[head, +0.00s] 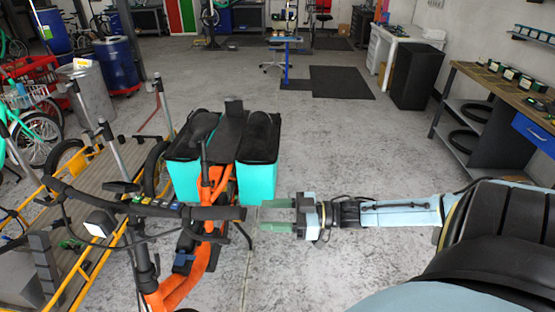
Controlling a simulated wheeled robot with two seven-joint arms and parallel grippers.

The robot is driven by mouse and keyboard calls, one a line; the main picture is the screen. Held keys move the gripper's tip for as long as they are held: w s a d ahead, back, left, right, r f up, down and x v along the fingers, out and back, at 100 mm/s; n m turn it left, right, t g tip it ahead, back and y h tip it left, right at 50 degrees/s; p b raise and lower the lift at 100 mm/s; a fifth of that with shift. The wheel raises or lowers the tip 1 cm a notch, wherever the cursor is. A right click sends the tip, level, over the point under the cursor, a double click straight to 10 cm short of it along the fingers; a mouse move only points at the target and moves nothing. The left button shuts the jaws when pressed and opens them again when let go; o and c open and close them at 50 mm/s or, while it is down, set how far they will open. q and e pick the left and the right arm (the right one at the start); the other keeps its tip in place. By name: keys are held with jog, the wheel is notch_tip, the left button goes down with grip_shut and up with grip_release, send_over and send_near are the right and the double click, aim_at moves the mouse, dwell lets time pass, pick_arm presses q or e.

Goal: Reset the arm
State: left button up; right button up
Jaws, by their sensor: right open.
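My right gripper (277,215) is open, with its greenish fingers pointing left. My right arm reaches in from the right side of the picture. The fingers are close to the black grip at the right end of the handlebar (190,212) of an orange cargo bike (182,285). Nothing shows between the fingers. I cannot tell whether the fingertips touch the grip. My left gripper is not in the picture.
The bike carries turquoise and black bags (258,150). A wooden platform with yellow rails (88,255) is at left. A workbench (500,85) with shelves stands at right, near a black cabinet (417,75). The floor behind the arm is clear.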

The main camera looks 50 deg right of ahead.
jog(key=shift+s+d, duration=0.4)
jog(key=shift+d, duration=0.05)
dwell(0.3)
